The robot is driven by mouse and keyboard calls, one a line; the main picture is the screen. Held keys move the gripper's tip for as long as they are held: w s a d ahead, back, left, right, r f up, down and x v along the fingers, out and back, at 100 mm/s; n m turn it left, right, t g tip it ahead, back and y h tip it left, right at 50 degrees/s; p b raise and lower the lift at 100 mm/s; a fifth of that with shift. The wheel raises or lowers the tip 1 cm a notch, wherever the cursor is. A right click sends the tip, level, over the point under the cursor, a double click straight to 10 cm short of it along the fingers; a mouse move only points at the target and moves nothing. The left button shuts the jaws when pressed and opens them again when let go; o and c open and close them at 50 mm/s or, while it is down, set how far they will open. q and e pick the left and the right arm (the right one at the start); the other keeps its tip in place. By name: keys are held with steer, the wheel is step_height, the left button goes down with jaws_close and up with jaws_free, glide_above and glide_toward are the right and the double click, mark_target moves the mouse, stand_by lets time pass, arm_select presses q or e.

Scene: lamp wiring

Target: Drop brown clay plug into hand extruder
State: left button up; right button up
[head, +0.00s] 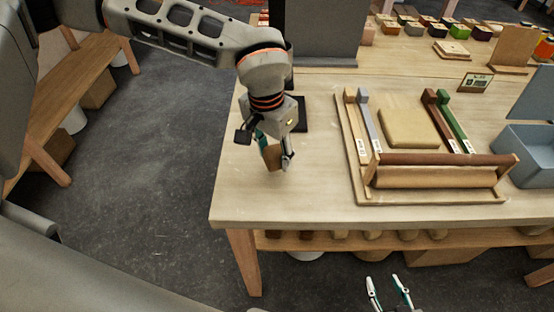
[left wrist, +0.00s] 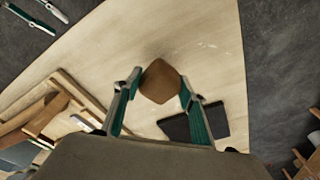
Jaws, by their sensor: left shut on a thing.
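The brown clay plug (head: 271,158) is between the fingers of my left gripper (head: 277,154), held above the left part of the table. In the left wrist view the plug (left wrist: 160,82) sits between the two green-padded fingertips of my left gripper (left wrist: 158,92), with bare table around it. My right gripper (head: 389,292) is empty, with its fingers apart, in front of the table's front edge. It also shows at the top left of the left wrist view (left wrist: 38,16). I cannot make out the hand extruder in either view.
A dark flat plate (head: 301,114) lies behind my left gripper. To the right are a wooden board (head: 349,135) with coloured strips, a tan clay slab (head: 408,128) and a rolling pin (head: 440,177). A blue-grey bin (head: 526,162) stands far right. The table's front left (head: 240,195) is clear.

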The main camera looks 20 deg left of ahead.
mark_target(275, 165)
arm_select(q)
step_height(275, 165, down, 4)
steer(key=shift+r, duration=0.15)
stand_by(0.3)
steer(key=shift+f, duration=0.3)
steer(key=o, duration=1.3)
steer(key=shift+r, duration=0.1)
